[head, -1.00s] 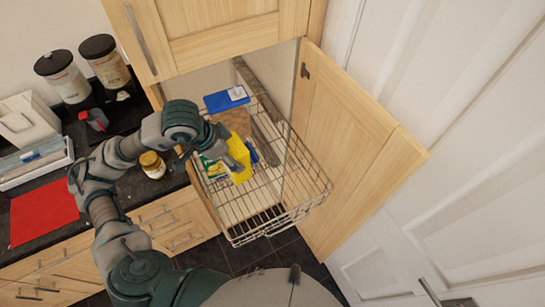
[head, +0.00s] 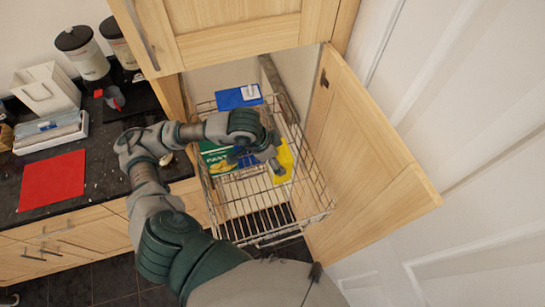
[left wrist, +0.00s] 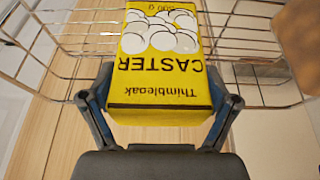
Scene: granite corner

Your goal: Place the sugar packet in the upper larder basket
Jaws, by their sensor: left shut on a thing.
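The yellow sugar packet (head: 284,161) is held in my left gripper (head: 271,158), over the right part of the wire larder basket (head: 325,208). In the left wrist view the packet (left wrist: 160,70) reads "CASTER" and sits between both fingers (left wrist: 160,104), with basket wires (left wrist: 65,45) beyond it on both sides. I cannot tell whether its base touches the basket floor. My arm hides part of the packet and the basket's middle. My right gripper is not in view.
A green box (head: 214,160) and a blue packet (head: 239,97) are in the basket's left and back. The open cupboard door (head: 370,165) stands close on the right. The basket's front part is clear. A red mat (head: 52,181) lies on the counter.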

